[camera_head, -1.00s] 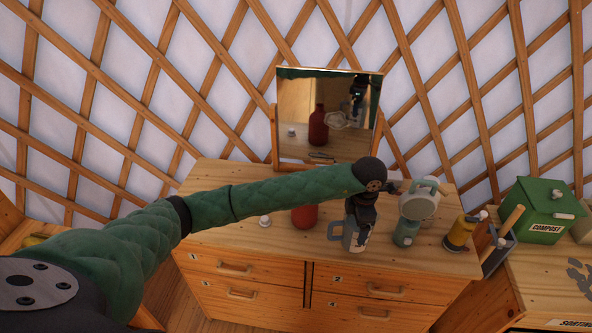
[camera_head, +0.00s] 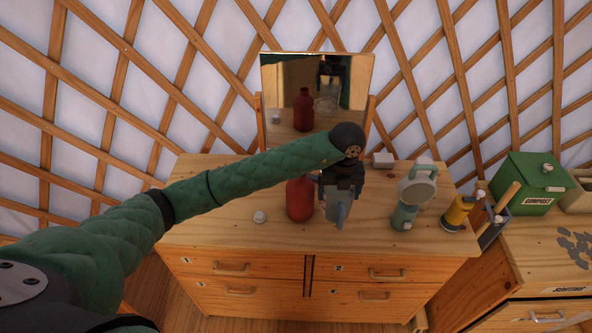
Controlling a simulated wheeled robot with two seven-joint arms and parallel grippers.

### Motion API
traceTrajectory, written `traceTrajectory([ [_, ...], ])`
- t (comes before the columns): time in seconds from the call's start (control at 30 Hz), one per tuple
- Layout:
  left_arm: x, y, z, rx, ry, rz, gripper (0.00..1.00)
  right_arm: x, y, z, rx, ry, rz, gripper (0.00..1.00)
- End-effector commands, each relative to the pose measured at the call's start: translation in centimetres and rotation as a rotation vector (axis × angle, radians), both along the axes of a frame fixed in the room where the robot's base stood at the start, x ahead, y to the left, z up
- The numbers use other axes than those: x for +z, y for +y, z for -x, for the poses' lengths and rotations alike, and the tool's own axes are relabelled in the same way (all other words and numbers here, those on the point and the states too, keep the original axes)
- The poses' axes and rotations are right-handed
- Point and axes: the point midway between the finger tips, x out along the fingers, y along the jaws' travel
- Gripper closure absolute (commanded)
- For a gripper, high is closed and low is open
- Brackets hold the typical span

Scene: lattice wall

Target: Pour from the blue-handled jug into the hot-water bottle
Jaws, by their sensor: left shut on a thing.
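My left gripper (camera_head: 341,183) is shut on the blue-handled jug (camera_head: 341,195) and holds it over the front half of the dresser top. The blue-grey handle (camera_head: 340,215) faces me; the gripper covers much of the jug. The red hot-water bottle (camera_head: 299,200) stands upright just left of the jug. My left forearm hides its neck and mouth, but its whole shape shows in the mirror. I cannot tell how far the jug is tilted or whether anything flows. My right gripper is not in view.
A small white stopper (camera_head: 260,217) sits left of the bottle. The mirror (camera_head: 316,92) stands behind. A pale green lantern-like item (camera_head: 411,198) and a yellow canister (camera_head: 457,213) stand right. A green compost box (camera_head: 531,184) is further right. The dresser's left top is clear.

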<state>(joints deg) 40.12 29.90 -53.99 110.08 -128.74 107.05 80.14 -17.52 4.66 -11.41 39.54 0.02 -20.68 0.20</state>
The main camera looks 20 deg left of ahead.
Motion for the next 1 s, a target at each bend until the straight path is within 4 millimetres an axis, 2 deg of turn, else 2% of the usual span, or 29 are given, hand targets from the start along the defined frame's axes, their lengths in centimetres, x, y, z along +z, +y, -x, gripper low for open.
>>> traceTrajectory([
  [0.2,0.2,0.2,0.0,0.307,0.0,0.0,0.43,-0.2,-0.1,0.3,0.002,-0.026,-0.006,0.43],
  [0.6,0.2,0.5,-0.1,0.844,0.0,0.0,0.43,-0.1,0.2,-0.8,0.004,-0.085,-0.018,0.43],
  [0.8,0.2,0.5,-0.1,0.989,0.0,0.0,0.43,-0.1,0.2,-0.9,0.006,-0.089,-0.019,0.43],
  [1.0,0.2,0.5,-0.1,1.027,0.0,0.0,0.43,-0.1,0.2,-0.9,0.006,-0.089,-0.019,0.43],
])
